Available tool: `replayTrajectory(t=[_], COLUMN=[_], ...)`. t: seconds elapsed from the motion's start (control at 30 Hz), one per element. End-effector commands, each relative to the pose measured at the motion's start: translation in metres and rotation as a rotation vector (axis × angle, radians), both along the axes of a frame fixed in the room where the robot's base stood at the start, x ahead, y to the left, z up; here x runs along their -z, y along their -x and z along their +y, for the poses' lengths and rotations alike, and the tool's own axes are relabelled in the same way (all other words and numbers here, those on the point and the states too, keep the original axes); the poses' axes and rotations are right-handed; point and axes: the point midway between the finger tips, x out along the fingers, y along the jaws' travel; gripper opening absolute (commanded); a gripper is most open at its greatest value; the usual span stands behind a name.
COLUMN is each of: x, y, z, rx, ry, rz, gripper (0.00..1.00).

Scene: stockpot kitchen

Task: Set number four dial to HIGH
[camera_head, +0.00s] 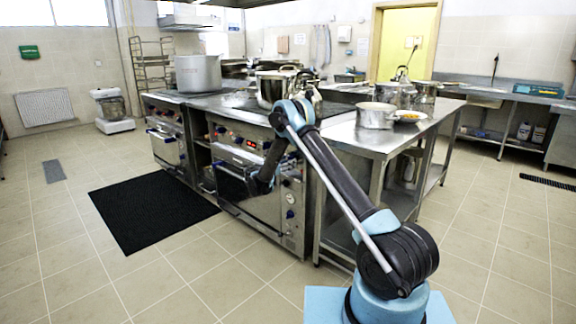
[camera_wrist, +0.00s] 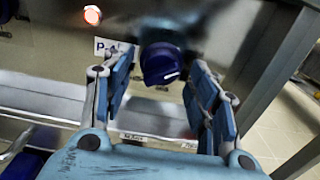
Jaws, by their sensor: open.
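A dark blue dial (camera_wrist: 162,62) with a pale mark on its face sits on the metal stove panel in the wrist view. My gripper (camera_wrist: 158,66) is open, with one blue finger to each side of this dial. I cannot tell whether either finger touches it. In the head view my gripper (camera_head: 258,184) is low at the stove front (camera_head: 291,225), and the dial between the fingers cannot be made out.
A red lamp (camera_wrist: 92,15) glows above the label. The stove front carries more dials and an oven door (camera_head: 232,178). A steel table (camera_head: 350,145) with pots stands close on the right. A black mat (camera_head: 150,210) lies on open tiled floor to the left.

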Motion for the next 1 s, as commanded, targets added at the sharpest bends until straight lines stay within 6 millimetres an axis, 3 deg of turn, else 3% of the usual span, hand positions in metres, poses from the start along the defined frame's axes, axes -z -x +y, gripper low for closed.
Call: replayTrajectory(t=[0.4,0.6,1.0], x=[-0.0002,-0.0002,-0.0003], y=[-0.0054,-0.0054,-0.006], z=[-0.0042,-0.0042,-0.0037], rx=[0.0,0.0,-0.001], ry=[0.0,0.0,-0.033], rz=[0.0,0.0,-0.026], gripper=[0.54,0.09,0.09])
